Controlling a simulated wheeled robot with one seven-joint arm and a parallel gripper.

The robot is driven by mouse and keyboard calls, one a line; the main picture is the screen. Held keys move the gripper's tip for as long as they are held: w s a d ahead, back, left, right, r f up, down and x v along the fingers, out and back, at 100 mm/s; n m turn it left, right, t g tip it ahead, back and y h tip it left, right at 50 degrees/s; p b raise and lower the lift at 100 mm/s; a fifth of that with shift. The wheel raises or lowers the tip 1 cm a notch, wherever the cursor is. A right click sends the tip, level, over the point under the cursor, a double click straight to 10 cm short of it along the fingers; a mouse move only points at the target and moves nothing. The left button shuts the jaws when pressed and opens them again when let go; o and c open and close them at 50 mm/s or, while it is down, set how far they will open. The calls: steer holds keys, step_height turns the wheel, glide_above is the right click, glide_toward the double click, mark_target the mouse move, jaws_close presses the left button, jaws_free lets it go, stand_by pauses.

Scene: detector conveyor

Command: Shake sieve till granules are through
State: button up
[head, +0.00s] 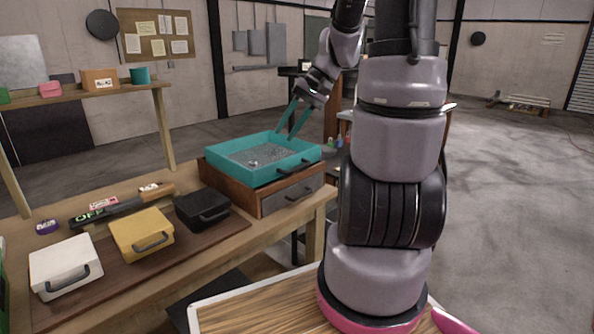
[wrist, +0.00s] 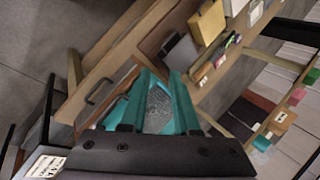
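A teal sieve tray (head: 262,172) rests on a wooden box (head: 232,186) at the end of the workbench. Its floor shows a speckled grey surface (head: 268,153); I cannot tell mesh from granules there. A small pale lump (head: 252,163) lies on it. My gripper (head: 284,136) points down at the tray's far right rim, its two teal fingers apart with nothing visibly clamped between them. I cannot tell whether the tips touch the rim. In the wrist view, the grey floor (wrist: 158,106) shows between the fingers (wrist: 154,122).
The wooden box has a grey drawer front (head: 290,194) with a dark handle. Black (head: 203,208), yellow (head: 142,234) and white (head: 65,266) handled boxes stand in a row on the bench. A shelf (head: 75,97) stands behind. Open floor lies at the right.

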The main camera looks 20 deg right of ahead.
steer(key=w+d+f+m+t+y, duration=0.2)
steer(key=w+d+f+y, duration=0.25)
steer(key=d+f, duration=0.35)
steer(key=m+t, duration=0.4)
steer(key=t, duration=0.3)
glide_toward(301, 168)
steer(key=x, duration=1)
steer(key=shift+w+a, duration=0.2)
steer(key=shift+w, duration=0.15)
jaws_close()
